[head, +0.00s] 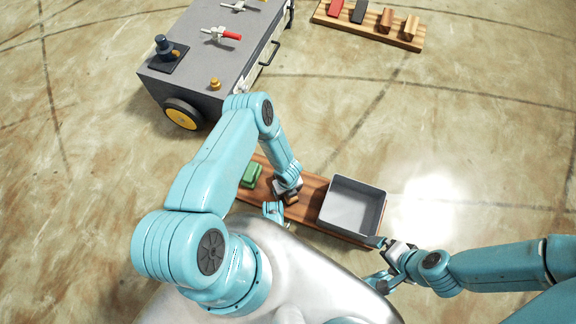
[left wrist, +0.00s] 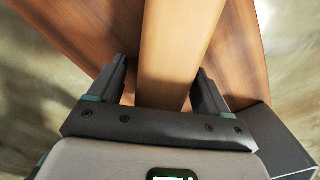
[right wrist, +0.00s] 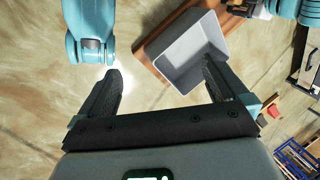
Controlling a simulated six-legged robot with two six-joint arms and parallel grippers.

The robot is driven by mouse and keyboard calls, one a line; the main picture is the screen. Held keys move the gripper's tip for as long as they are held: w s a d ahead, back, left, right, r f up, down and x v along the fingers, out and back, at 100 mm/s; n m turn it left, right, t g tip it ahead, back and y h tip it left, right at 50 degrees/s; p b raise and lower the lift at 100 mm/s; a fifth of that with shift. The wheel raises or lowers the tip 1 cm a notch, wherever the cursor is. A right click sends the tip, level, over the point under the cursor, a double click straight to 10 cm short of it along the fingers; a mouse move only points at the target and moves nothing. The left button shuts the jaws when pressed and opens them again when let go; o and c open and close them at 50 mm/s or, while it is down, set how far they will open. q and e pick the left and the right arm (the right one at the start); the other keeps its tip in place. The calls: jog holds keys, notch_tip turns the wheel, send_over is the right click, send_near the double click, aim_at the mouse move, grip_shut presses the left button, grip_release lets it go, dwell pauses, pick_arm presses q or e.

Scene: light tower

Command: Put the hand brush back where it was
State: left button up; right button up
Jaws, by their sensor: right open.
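A light wooden piece, probably the hand brush's handle (left wrist: 180,45), runs between the fingers of my left gripper (left wrist: 162,85) in the left wrist view. A gap shows beside the left finger; the right finger is close to the wood, and contact there is unclear. In the head view my left gripper (head: 287,200) is low over the near wooden board (head: 313,184), with a small brown part (head: 291,199) showing under it. Any bristles are hidden. My right gripper (head: 384,264) is open and empty, near the board's right end; it also shows in the right wrist view (right wrist: 160,82).
A grey bin (head: 350,207) stands on the board's right part. A green object (head: 251,175) lies on its left part. A grey wheeled cart (head: 200,60) with valves stands behind at left. A far wooden board (head: 340,22) holds red, dark and wooden pieces. Floor between is clear.

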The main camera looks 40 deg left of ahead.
pick_arm(q)
jog(key=shift+r, duration=0.2)
notch_tip(320, 180, up, 12)
jog(key=p, duration=0.5)
jog(key=shift+d+p, duration=0.15)
jog(key=shift+p, duration=0.2)
